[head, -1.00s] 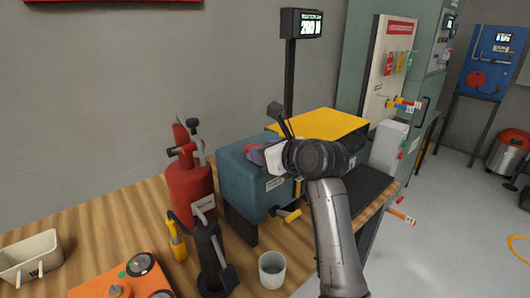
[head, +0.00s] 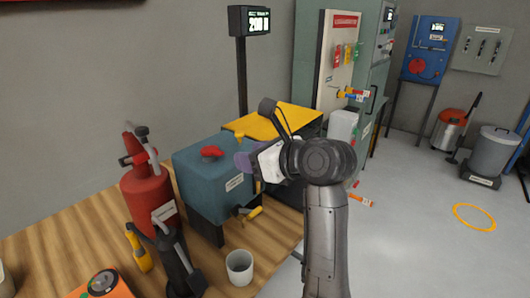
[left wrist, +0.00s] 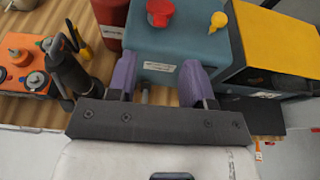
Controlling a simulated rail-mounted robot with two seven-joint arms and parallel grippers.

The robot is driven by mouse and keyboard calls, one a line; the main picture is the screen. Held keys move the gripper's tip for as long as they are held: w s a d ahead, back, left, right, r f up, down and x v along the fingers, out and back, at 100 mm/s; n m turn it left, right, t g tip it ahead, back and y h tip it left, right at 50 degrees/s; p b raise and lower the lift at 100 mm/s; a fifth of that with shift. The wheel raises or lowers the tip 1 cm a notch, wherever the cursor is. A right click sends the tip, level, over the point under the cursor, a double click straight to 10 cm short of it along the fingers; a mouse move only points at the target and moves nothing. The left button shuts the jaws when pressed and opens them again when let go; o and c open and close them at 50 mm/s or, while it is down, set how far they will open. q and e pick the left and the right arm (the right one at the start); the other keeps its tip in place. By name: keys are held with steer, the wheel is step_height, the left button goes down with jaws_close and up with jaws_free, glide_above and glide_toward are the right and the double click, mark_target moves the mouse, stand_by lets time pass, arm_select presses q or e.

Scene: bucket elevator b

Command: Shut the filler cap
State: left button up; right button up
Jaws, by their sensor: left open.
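A teal tank (head: 208,178) stands on the wooden bench. On its top is a red knob-like cap (head: 211,152), also in the left wrist view (left wrist: 160,12), and a small yellow piece (left wrist: 217,22) to its right. Which of these is the filler cap I cannot read. My left gripper (head: 249,162), with purple fingers, is beside the tank's right end in the head view. In the left wrist view the open, empty fingers (left wrist: 158,82) are spread before the tank's labelled front, apart from the red cap. My right gripper does not show.
A red extinguisher-like cylinder (head: 147,195) stands left of the tank. A yellow-topped box (head: 276,121) adjoins it on the right. A grey cup (head: 239,267), black stand-like tool (head: 181,262) and orange box (head: 105,287) sit in front. A display post (head: 242,75) rises behind.

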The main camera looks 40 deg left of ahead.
arm_select(q)
steer(key=v, duration=0.3)
steer(key=shift+d, duration=0.2)
